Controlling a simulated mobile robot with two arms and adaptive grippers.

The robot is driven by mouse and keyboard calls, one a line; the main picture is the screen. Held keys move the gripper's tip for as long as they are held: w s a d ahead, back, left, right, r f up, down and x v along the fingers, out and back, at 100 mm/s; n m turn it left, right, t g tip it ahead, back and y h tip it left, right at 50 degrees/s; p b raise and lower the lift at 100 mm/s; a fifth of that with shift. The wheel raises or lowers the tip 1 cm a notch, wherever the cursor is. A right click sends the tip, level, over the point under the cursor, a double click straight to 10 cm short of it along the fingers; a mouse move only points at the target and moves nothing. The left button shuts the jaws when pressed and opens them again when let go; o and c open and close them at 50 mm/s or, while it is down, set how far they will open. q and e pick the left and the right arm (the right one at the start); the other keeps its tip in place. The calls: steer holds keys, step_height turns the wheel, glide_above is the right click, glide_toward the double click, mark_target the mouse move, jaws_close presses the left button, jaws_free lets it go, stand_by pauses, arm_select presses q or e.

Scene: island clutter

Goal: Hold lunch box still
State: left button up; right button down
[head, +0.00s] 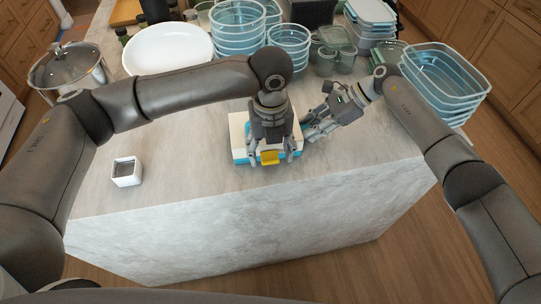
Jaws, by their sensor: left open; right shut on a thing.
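The lunch box (238,132), white on top with a light blue lower band and a yellow latch (270,157) on its front, sits flat near the front edge of the marble island. My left gripper (272,158) is open and points down over the box's front, its fingers on either side of the yellow latch. It hides much of the lid. My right gripper (307,134) comes in from the right and is shut at the box's right side. Its exact contact with the box is partly hidden.
A small white square container (126,172) stands left on the island (190,165). Behind are a white basin (168,47), stacked blue-clear bowls (238,27), glass containers (338,62) and rectangular tubs (447,75). A lidded pot (70,68) is far left. The front left counter is mostly clear.

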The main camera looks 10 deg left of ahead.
mark_target(271, 162)
arm_select(q)
steer(key=shift+f, duration=1.7)
steer(key=c, duration=1)
